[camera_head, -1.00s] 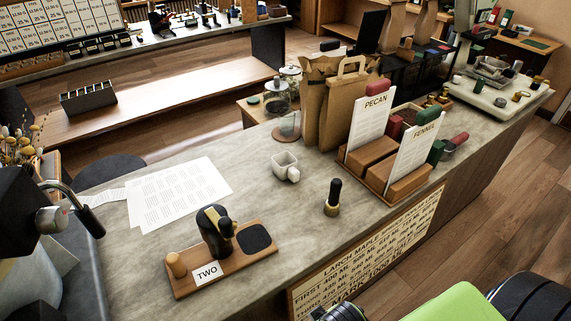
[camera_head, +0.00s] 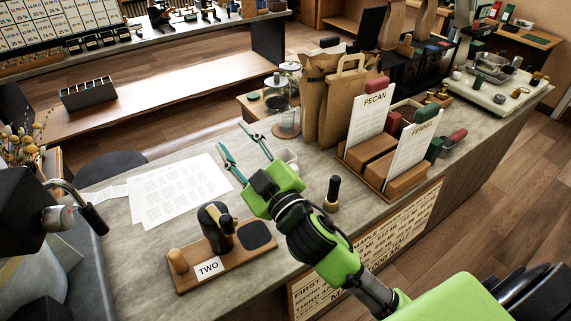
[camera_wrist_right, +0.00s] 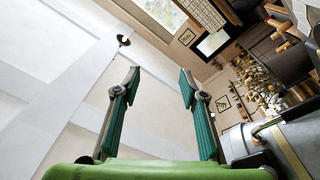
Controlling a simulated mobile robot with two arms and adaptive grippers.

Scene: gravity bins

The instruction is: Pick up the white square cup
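The white square cup (camera_head: 289,156) stands on the grey counter in the head view. My right gripper (camera_head: 236,140) is in front of it and covers most of it; only its upper part shows. The gripper's two teal fingers are spread wide and empty, pointing up and left in the picture, beside the cup's left side. My left gripper is not in view.
Near the arm on the counter (camera_head: 130,255) are a wooden board (camera_head: 190,280) labelled TWO and a black-topped tamper (camera_head: 333,192). Paper sheets (camera_head: 180,193) lie to the left. Brown bags (camera_head: 343,110) and a wooden card holder (camera_head: 372,158) stand to the right.

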